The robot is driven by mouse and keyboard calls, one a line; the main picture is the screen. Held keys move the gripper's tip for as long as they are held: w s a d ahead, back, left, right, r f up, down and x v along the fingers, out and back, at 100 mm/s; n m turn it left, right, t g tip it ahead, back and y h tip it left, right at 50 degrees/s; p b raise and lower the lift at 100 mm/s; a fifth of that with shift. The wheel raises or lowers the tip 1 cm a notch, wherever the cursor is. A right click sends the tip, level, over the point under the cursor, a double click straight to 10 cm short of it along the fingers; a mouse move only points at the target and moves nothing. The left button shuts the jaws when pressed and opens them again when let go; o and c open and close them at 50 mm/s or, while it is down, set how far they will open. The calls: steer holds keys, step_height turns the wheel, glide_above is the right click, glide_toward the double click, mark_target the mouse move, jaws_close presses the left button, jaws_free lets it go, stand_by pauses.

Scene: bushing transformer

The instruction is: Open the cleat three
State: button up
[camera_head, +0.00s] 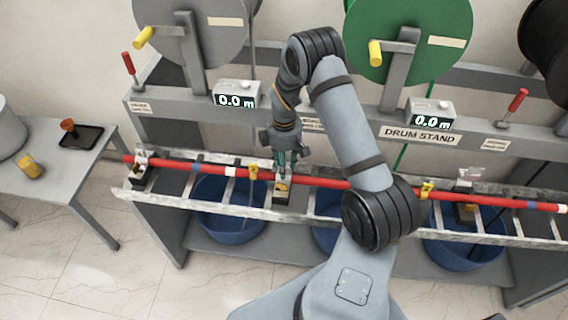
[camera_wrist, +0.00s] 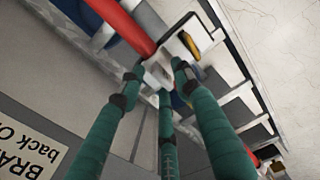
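My gripper (camera_head: 286,166) points down over the middle cleat (camera_head: 283,188) on the red cable (camera_head: 325,182). In the wrist view the green fingertips of my gripper (camera_wrist: 158,80) are spread apart. The cleat's white body (camera_wrist: 181,45) lies just beyond and between them, with a yellow part at its edge. Contact cannot be told. Another cleat (camera_head: 141,168) is at the cable's left end, and one (camera_head: 467,205) is at the right. No number shows on any cleat, so which is three cannot be told.
The cable lies along a metal ladder rack (camera_head: 230,202) with yellow clips (camera_head: 425,190). Blue tubs (camera_head: 232,222) stand below it. The drum stand (camera_head: 420,135) with drums (camera_head: 413,38) rises behind. A side table (camera_head: 55,150) is at left. My arm hides part of the rack.

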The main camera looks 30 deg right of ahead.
steer(key=shift+f, duration=0.2)
steer(key=shift+c, duration=0.5)
jaws_close()
stand_by(0.4)
